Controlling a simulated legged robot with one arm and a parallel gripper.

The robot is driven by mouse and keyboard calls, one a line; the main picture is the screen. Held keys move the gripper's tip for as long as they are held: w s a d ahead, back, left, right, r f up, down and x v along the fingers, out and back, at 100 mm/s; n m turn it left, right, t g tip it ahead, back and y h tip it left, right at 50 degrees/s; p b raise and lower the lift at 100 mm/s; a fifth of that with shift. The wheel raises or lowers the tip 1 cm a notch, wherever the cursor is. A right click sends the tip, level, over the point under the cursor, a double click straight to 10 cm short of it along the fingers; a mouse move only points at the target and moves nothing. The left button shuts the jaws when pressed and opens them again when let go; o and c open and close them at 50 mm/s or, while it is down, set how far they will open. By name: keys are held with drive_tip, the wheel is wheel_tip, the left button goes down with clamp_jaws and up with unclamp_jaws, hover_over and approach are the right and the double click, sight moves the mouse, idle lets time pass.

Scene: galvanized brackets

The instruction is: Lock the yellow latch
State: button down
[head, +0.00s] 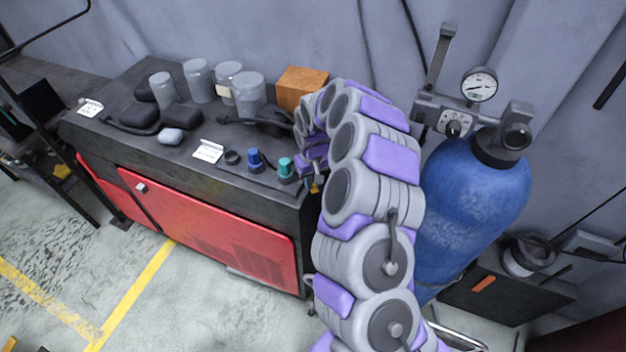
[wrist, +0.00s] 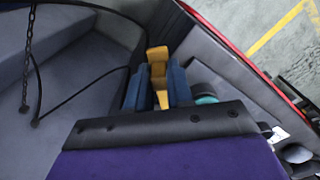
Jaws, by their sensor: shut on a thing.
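The yellow latch (wrist: 157,62) shows in the wrist view between the two dark blue fingers of my gripper (wrist: 158,84). The fingers are closed on it, and part of the latch sticks out beyond their tips. In the head view, a small yellow piece of the latch (head: 314,188) shows at the right end of the dark workbench. There my gripper is mostly hidden behind my own arm. The latch's mounting and its exact angle are hard to make out.
The dark workbench (head: 190,152) with red doors (head: 215,228) holds teal (head: 287,168) and blue (head: 254,160) capped items close to my gripper. Jars (head: 198,80) and an orange-brown box (head: 300,86) stand farther back. A blue gas cylinder (head: 475,195) stands right of my arm.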

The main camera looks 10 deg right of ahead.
drive_tip(key=shift+a, duration=0.15)
drive_tip(key=a+m+b, duration=0.1)
drive_tip(key=m, duration=0.1)
drive_tip(key=a+m+b, duration=0.3)
drive_tip(key=a, duration=0.1)
drive_tip(key=shift+w+a+m+b, duration=0.25)
drive_tip(key=shift+w+m+b, duration=0.1)
drive_tip(key=shift+m+b, duration=0.05)
drive_tip(key=shift+w+a+m+b, duration=0.2)
drive_tip(key=shift+a+m+b, duration=0.05)
drive_tip(key=shift+a+m, duration=0.2)
drive_tip(key=shift+w+a+m+b, duration=0.2)
drive_tip(key=shift+a+m, duration=0.25)
drive_tip(key=shift+w+a+r, duration=0.1)
drive_tip(key=shift+w+a, duration=0.15)
drive_tip(key=shift+a, duration=0.2)
drive_tip(key=c, duration=1)
unclamp_jaws()
drive_tip(key=shift+a, duration=0.15)
drive_tip(key=shift+c, duration=0.2)
drive_tip(key=shift+b, duration=0.3)
